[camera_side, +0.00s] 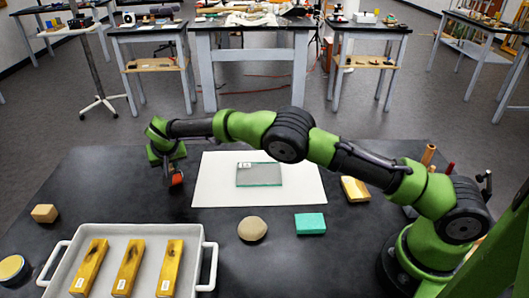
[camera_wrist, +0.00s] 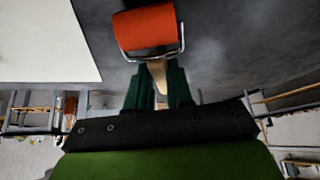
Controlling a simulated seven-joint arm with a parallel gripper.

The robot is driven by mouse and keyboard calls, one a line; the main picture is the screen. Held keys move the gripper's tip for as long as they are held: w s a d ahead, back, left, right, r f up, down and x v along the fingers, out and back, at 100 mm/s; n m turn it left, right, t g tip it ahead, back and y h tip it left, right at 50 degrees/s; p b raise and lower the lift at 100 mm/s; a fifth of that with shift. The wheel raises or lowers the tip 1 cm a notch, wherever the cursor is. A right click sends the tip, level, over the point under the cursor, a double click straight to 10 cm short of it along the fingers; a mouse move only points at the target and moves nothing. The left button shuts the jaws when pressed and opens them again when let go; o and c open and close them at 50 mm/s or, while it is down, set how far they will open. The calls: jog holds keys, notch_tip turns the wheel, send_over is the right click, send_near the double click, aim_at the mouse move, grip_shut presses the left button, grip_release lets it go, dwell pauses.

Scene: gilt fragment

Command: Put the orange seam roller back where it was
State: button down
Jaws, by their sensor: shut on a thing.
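The orange seam roller (camera_wrist: 146,28) hangs from my gripper (camera_wrist: 158,88), which is shut on its light handle (camera_wrist: 157,75). Its orange drum and wire frame show clear of the fingers in the wrist view. In the side view the roller (camera_side: 177,179) is at the left part of the dark table, left of the white sheet, below my gripper (camera_side: 168,168). I cannot tell whether the drum touches the table.
A white sheet (camera_side: 215,190) bears a glass plate (camera_side: 258,181). A white tray (camera_side: 146,248) with yellow pieces stands at the front left. A wooden block (camera_side: 44,213), a round beige piece (camera_side: 252,229) and a teal block (camera_side: 310,223) lie nearby. Bare table surrounds the roller.

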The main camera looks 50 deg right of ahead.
jog(key=shift+f, duration=0.35)
jog(key=shift+f, duration=0.15)
jog(key=c, duration=1)
grip_release()
